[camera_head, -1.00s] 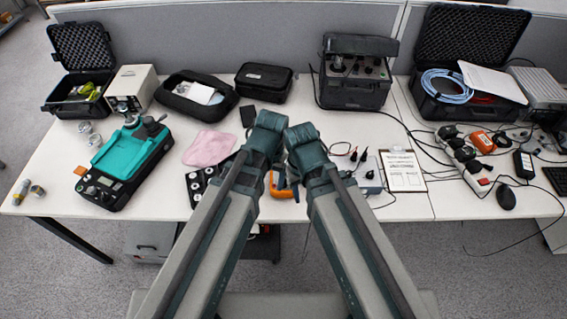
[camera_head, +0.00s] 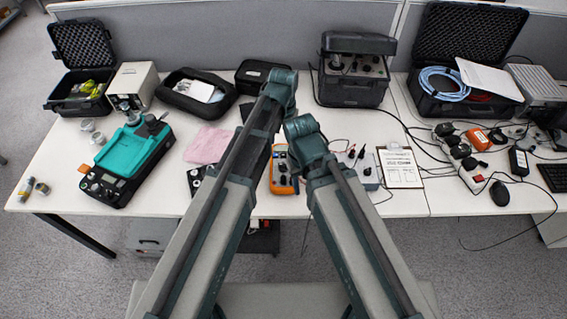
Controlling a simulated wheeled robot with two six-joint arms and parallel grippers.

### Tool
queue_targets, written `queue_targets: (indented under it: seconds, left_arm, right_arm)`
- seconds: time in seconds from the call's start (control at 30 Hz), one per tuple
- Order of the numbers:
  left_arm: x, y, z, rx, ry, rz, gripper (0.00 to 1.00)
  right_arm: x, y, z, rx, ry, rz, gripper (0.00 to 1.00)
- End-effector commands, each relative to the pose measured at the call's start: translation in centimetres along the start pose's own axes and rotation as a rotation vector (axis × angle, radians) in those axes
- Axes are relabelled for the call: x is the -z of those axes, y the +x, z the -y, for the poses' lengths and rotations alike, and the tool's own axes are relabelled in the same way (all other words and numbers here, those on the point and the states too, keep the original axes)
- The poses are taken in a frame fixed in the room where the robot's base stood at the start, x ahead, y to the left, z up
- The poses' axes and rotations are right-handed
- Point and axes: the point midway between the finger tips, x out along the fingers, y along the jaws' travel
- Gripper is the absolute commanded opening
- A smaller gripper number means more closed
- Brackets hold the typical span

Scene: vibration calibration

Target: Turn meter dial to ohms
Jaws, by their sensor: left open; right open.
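The orange meter (camera_head: 282,178) lies on the table at the middle front, between my two arms. It is partly hidden by them, and its dial setting is too small to read. My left gripper (camera_head: 282,82) is at the far end of the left arm, beyond the meter in the picture, near the black case at the back. My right gripper (camera_head: 301,128) is lower, just above and right of the meter in the picture. Both are open and hold nothing that I can see; their fingers are hard to make out. I see no contact with the meter.
A pink cloth (camera_head: 207,144) and a teal-topped device (camera_head: 128,158) lie to the left. A small box with probes (camera_head: 364,172) and a clipboard (camera_head: 400,168) lie right of the meter. Cases stand along the back; cables run across the right side.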

Motion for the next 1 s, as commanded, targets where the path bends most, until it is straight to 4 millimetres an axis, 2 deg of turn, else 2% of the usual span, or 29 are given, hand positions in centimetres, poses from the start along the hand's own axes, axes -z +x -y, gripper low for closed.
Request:
queue_targets:
  seconds: [0.8,1.0]
  left_arm:
    - [0.0,11.4,0.0,0.000,0.001,0.000,0.74]
    - [0.0,13.0,0.0,0.000,0.001,0.000,0.74]
  right_arm:
    - [0.7,11.3,1.1,0.000,0.000,0.000,0.50]
    - [0.8,12.9,1.2,0.000,0.000,0.000,0.50]
